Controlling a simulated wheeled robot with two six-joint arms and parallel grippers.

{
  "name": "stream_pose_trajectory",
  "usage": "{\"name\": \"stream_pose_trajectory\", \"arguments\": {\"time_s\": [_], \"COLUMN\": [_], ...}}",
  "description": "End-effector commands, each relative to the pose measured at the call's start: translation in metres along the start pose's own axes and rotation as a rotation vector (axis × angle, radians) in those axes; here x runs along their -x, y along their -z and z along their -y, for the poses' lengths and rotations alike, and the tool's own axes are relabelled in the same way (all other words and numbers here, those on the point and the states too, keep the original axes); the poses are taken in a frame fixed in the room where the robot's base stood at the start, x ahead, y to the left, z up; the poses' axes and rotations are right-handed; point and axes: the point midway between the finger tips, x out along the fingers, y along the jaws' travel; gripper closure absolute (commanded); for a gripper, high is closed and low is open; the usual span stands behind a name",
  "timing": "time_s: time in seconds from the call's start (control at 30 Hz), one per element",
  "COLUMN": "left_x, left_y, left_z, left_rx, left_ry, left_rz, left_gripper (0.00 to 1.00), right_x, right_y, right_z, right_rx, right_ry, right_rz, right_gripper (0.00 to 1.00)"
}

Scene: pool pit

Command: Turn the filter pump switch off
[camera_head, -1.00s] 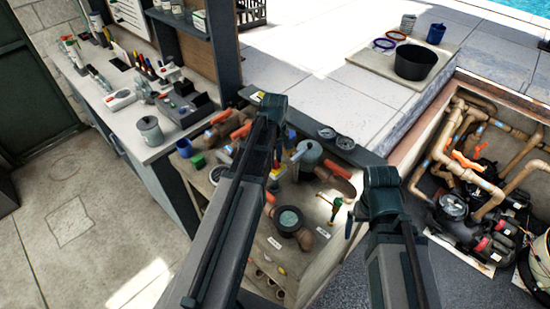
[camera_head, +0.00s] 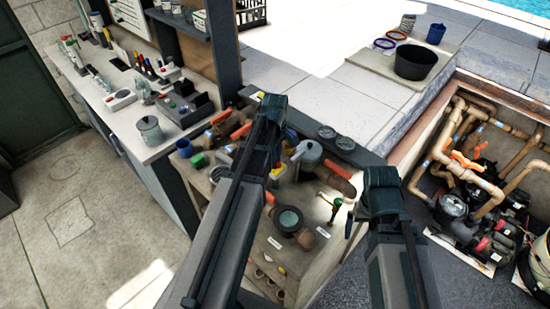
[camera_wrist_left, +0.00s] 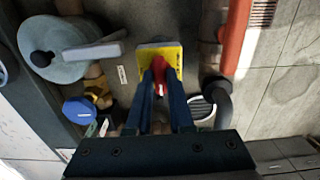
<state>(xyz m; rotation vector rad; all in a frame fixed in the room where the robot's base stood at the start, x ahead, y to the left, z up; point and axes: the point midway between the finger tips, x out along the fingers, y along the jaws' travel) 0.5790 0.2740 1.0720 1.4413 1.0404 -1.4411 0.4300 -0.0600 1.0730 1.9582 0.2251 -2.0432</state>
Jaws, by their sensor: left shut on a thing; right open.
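The filter pump switch is a red handle (camera_wrist_left: 160,72) on a yellow plate (camera_wrist_left: 173,50), seen in the left wrist view. My left gripper (camera_wrist_left: 161,80) has its two dark blue fingers on either side of the red handle and is shut on it. In the head view my left gripper (camera_head: 276,168) reaches down to the panel, and my own arm largely hides the switch; a bit of yellow shows beside it. My right gripper (camera_head: 350,228) is mostly hidden by its arm, with a blue finger showing at the right of the panel, away from the switch.
Around the switch are a grey lidded pot (camera_head: 309,153), orange-handled pipes (camera_head: 334,178), a round dark fitting (camera_head: 289,219) and gauges (camera_head: 345,142). A cluttered counter (camera_head: 150,150) stands left.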

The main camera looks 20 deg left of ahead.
Motion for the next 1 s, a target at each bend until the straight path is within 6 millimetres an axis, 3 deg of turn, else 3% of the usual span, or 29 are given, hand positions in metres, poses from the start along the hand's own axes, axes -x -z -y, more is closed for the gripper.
{"name": "stream_pose_trajectory", "arguments": {"time_s": [0.07, 0.1, 0.23, 0.67, 1.0], "left_x": [0.000, 0.000, 0.000, 0.004, 0.038], "left_y": [0.000, 0.000, 0.000, 0.000, 0.000], "left_z": [0.000, 0.000, 0.000, 0.000, 0.000], "left_rx": [0.002, 0.002, 0.001, 0.000, 0.000], "left_ry": [0.000, 0.000, 0.000, 0.000, 0.000], "left_rz": [0.000, 0.000, 0.000, 0.000, 0.000], "left_gripper": [1.00, 0.75, 0.51, 0.50, 0.50], "right_x": [0.000, 0.000, 0.000, 0.004, 0.037], "right_y": [0.000, 0.000, 0.000, 0.000, -0.002], "right_z": [0.000, 0.000, 0.000, 0.000, -0.003], "right_rx": [0.000, 0.000, 0.000, -0.001, -0.007], "right_ry": [0.000, 0.000, 0.000, 0.000, 0.001], "right_rz": [0.000, 0.000, 0.000, 0.000, 0.000], "right_gripper": [0.00, 0.00, 0.00, 0.00, 0.00]}}
